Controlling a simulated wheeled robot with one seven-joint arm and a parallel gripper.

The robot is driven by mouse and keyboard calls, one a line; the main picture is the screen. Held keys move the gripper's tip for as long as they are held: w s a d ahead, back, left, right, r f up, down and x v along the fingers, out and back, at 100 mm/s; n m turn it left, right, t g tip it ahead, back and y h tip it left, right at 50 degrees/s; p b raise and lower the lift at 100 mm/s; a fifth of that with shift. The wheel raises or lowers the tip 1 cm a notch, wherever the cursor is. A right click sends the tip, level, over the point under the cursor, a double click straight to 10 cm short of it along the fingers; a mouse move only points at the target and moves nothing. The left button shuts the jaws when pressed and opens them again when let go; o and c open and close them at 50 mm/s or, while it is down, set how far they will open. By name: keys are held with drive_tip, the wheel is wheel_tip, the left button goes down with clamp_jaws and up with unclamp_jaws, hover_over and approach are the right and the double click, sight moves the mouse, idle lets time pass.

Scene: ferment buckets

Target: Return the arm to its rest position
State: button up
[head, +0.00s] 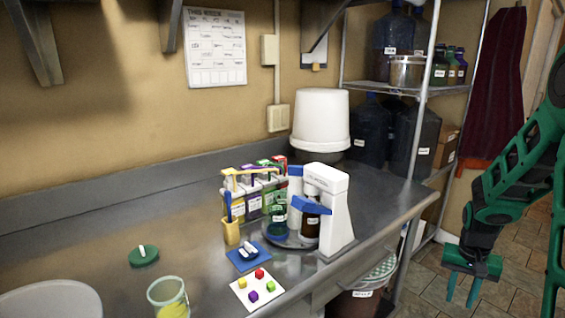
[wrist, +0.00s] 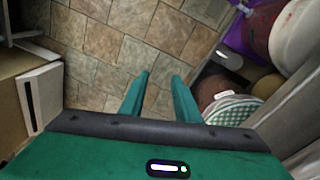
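My green arm hangs at the right of the head view, clear of the counter. My gripper (head: 462,290) points down over the tiled floor, with its two fingers apart and nothing between them. The wrist view also shows my gripper (wrist: 160,88) with a gap between the fingers and bare floor tiles beyond. The gripper touches nothing that I can see.
The metal counter (head: 100,215) holds a white dispenser (head: 335,210), a card with coloured cubes (head: 240,293), a yellow-filled cup (head: 168,298) and a white bucket (head: 320,120). A bin (head: 355,303) stands below its edge. A wire shelf (head: 405,90) stands behind. Tiled floor (head: 425,275) lies open around the gripper.

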drive_tip(key=s+a+r, duration=0.2)
drive_tip(key=s+r, duration=0.3)
drive_tip(key=s, duration=0.3)
drive_tip(key=s+a+r+y, duration=0.1)
drive_tip(key=s+a+r, duration=0.2)
drive_tip(key=s+r, duration=0.2)
drive_tip(key=s+a+r, duration=0.2)
drive_tip(key=s+r, duration=0.3)
drive_tip(key=s, duration=0.7)
drive_tip(key=shift+a+r+n, duration=0.25)
drive_tip(key=shift+r+n, duration=0.05)
drive_tip(key=shift+n, duration=0.1)
